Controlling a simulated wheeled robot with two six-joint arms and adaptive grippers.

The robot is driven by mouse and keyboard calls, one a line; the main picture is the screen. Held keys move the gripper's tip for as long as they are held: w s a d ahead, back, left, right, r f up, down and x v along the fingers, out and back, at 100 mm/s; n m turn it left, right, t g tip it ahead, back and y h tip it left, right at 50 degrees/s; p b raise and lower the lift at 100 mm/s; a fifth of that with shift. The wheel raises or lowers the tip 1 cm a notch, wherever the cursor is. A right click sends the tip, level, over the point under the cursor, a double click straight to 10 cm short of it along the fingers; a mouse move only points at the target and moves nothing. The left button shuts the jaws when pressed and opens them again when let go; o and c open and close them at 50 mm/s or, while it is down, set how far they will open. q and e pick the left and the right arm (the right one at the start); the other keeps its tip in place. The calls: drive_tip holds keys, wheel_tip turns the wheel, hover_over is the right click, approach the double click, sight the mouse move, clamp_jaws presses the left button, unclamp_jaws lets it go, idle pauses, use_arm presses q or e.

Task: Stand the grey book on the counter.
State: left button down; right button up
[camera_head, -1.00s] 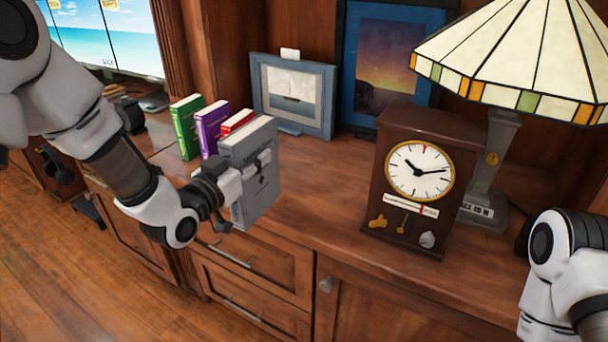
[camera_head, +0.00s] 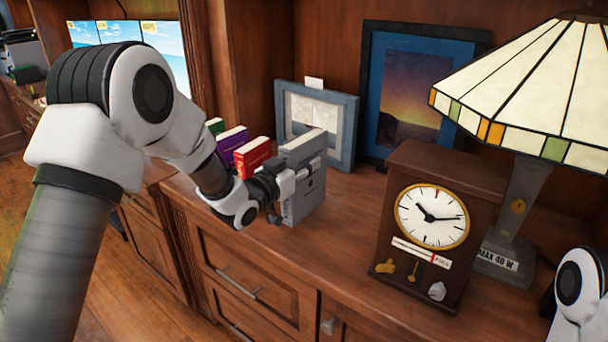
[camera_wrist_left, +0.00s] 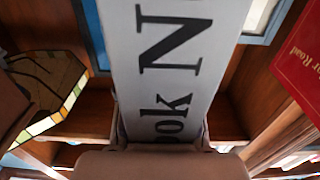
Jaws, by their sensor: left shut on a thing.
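The grey book (camera_head: 303,199) is upright at the counter (camera_head: 345,225), right of the red book. My left gripper (camera_head: 300,180) is shut on it from the front left side. I cannot tell whether the book's lower edge touches the counter. In the left wrist view, the grey book's pale lettered face (camera_wrist_left: 178,70) fills the middle, close to the camera. My right gripper is not in view; only part of my right arm shows at the right edge.
Red (camera_head: 253,158), purple (camera_head: 233,143) and green (camera_head: 215,125) books stand left of the grey one. A framed picture (camera_head: 346,135) is behind it. A clock (camera_head: 437,225) and a lamp (camera_head: 525,90) stand to the right. Bare counter lies between book and clock.

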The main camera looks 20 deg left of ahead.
use_arm(q)
wheel_tip(320, 180, down, 3)
drive_tip(key=shift+r, duration=0.1)
drive_tip(key=shift+s+b, duration=0.1)
drive_tip(key=shift+b, duration=0.2)
drive_tip(key=c, duration=0.8)
unclamp_jaws()
drive_tip(key=shift+f, duration=0.2)
drive_tip(key=shift+o, duration=0.2)
drive_tip(key=v, duration=1.2)
drive_tip(key=shift+r, duration=0.2)
